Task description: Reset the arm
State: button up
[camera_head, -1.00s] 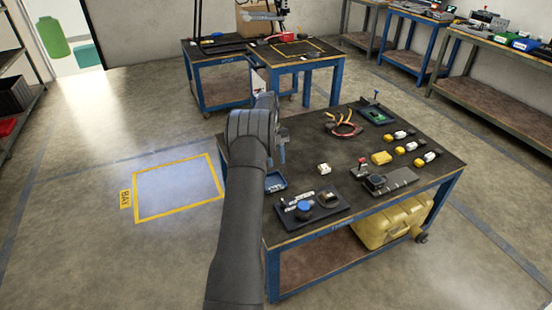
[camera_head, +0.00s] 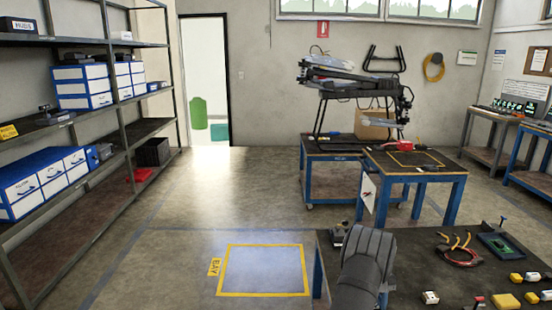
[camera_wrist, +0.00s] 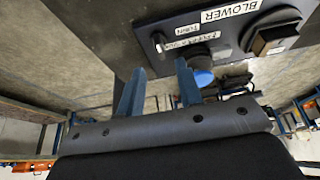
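My arm (camera_head: 365,268) rises over the near left corner of the dark-topped table at the lower right of the head view. My gripper shows in the wrist view (camera_wrist: 158,82). Its two blue fingers stand well apart with nothing between them. The fingers look apart from the panel, but the exact gap is hard to tell. In the head view the gripper is mostly hidden by the arm.
A yellow-outlined floor bay (camera_head: 264,245) is empty. Shelving (camera_head: 119,92) lines the left wall.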

jog(key=x, duration=0.6)
jog(key=shift+s+f, duration=0.1)
jog(key=shift+f, duration=0.15)
jog(key=shift+r, duration=0.1)
jog(key=v, duration=1.7)
jog(key=x, duration=1.7)
jog(key=shift+s+f, duration=0.15)
jog(key=shift+f, duration=0.15)
jog(key=shift+r+n, duration=0.2)
jog(key=shift+n, duration=0.4)
jog(key=n+h, duration=0.1)
jog(key=n, duration=0.1)
jog(key=n+h, duration=0.1)
jog(key=n, duration=0.1)
jog(key=n+t, duration=0.1)
jog(key=n, duration=0.2)
jog(key=shift+a+h, duration=0.25)
jog(key=shift+h, duration=0.15)
jog(key=n, duration=0.2)
jog(key=n+t+h, duration=0.1)
jog(key=n, duration=0.1)
jog(key=shift+n+t, duration=0.3)
jog(key=n, duration=0.2)
jog(key=n+t, duration=0.1)
jog(key=n, duration=0.1)
jog(key=shift+s+t+h, duration=0.15)
jog(key=shift+t+h, duration=0.15)
